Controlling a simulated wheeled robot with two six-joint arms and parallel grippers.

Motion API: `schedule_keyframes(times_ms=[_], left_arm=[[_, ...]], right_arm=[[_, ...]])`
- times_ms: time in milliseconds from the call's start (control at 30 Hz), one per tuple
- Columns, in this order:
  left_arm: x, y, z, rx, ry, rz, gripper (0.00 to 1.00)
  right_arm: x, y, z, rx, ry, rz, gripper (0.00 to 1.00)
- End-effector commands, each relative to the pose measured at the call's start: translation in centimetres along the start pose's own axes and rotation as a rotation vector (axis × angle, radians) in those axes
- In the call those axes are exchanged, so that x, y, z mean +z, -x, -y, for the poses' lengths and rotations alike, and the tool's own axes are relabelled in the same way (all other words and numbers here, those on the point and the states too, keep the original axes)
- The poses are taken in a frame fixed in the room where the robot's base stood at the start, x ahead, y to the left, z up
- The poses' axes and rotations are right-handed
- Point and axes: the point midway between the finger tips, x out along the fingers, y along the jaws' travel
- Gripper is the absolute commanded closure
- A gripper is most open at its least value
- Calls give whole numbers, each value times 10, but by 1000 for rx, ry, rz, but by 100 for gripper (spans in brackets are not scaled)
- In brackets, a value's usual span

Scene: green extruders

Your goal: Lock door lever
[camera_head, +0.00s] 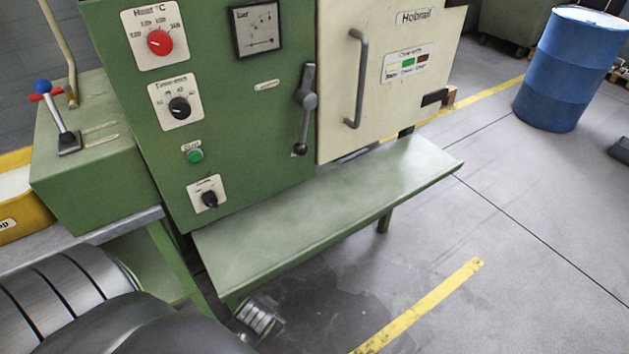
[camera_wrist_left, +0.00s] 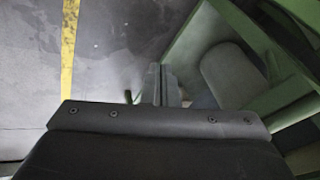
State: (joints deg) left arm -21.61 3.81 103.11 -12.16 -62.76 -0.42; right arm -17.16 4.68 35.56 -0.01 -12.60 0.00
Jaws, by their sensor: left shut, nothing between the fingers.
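The door lever (camera_head: 304,122) is a dark grey handle on the green machine front, just left of the cream door (camera_head: 388,75). It stands nearly upright, with its knob end low and slightly left. The door looks closed against the machine and has a grey vertical pull handle (camera_head: 357,80). My left arm comes in at the lower left of the head view, well below and left of the lever. My left gripper (camera_wrist_left: 161,84) shows in the left wrist view with its fingers together and empty. The lever is not in that view. My right gripper is not seen.
A green shelf (camera_head: 330,215) juts out below the door, between my left arm and the lever. Dials and a green button (camera_head: 195,156) are on the panel. A side box carries a blue-knobbed lever (camera_head: 58,120). A blue barrel (camera_head: 571,68) stands right; the floor in front is open.

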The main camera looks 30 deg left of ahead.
Motion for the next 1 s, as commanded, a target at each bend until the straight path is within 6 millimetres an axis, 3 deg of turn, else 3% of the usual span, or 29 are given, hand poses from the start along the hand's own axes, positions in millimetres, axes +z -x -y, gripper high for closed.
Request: schedule_keyframes(times_ms=[333, 567, 767, 867, 1000], left_arm=[[-46, 76, 36, -119, 51, -78, 100], [-102, 85, 58, -313, 32, -149, 100], [-168, 94, 69, -518, -27, -229, 100], [-216, 110, 71, -654, -79, -284, 100], [-283, 145, 67, -850, -169, -362, 100]], right_arm=[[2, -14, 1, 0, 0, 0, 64], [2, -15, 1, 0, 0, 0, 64], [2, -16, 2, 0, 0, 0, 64], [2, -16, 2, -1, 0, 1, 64], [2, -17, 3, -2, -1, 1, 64]])
